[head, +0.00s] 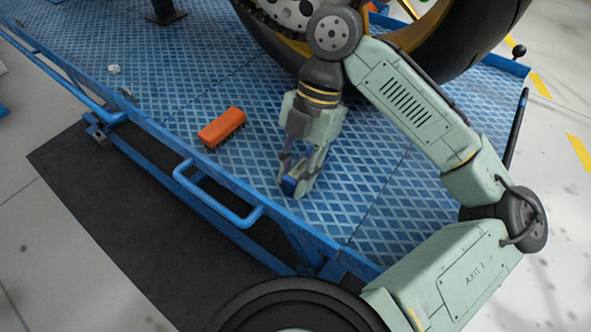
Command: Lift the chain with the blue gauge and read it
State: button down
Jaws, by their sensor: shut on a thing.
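My gripper (300,180) points down at the blue platform and is shut on a small blue object, which looks like the blue gauge (289,186). The fingers hide part of it, and I cannot tell whether it touches the platform. The chain (262,14) shows only in part, by the wheel at the top of the head view. The gripper and the gauge are apart from it, nearer the platform's front edge.
An orange brush (221,127) lies on the blue platform (375,215), left of my gripper. A small white nut-like piece (114,69) lies farther left. A big black tyre (465,45) stands behind my arm. A blue rail handle (215,200) sticks out at the front edge.

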jog(key=shift+f, duration=0.2)
jog(key=c, duration=1.2)
grip_release()
notch_tip(320, 180, up, 10)
jog(key=shift+r, duration=0.1)
